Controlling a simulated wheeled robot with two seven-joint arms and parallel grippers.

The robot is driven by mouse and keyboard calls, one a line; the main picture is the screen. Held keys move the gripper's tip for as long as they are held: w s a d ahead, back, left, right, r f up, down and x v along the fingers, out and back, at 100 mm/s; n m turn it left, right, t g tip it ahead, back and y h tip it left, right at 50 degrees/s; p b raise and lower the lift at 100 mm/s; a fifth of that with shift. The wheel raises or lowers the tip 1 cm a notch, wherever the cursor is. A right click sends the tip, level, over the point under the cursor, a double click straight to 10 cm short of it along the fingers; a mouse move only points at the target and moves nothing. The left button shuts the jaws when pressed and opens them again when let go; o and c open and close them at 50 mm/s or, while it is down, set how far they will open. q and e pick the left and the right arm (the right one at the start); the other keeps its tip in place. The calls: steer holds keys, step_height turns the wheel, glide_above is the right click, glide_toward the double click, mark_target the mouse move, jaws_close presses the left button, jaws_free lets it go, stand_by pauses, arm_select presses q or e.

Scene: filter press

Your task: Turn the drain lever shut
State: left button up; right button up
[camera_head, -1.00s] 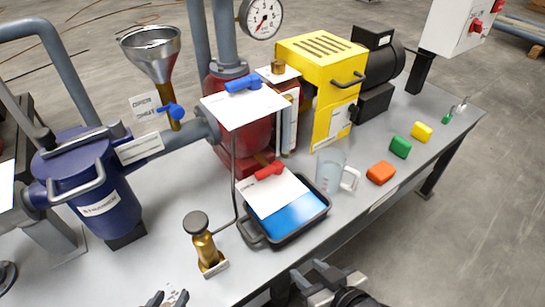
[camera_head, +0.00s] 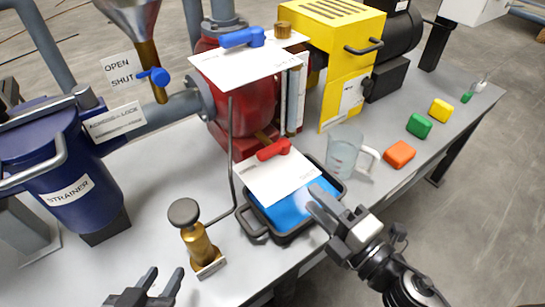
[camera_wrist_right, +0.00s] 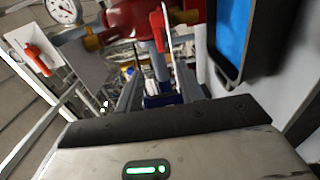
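The drain lever is most likely the red lever (camera_head: 273,149) low on the front of the red pump body, above a white card (camera_head: 275,178) and a black tray (camera_head: 284,239) of blue liquid. A red lever (camera_wrist_right: 158,32) also shows in the right wrist view, ahead of the fingers. My right gripper (camera_head: 322,207) is over the tray's right front corner, apart from the lever. In the wrist view its fingers (camera_wrist_right: 160,92) are spread with nothing between them. My left gripper (camera_head: 160,280) is open and empty at the bottom edge, in front of the brass valve.
Orange (camera_head: 400,155), green (camera_head: 419,126) and yellow (camera_head: 441,111) blocks lie farther right. A blue lever (camera_head: 243,37) and card overhang the red lever.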

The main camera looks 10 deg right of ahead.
mark_target(271, 156)
steer(key=p+x, duration=0.3)
steer(key=x, duration=1.1)
jaws_close()
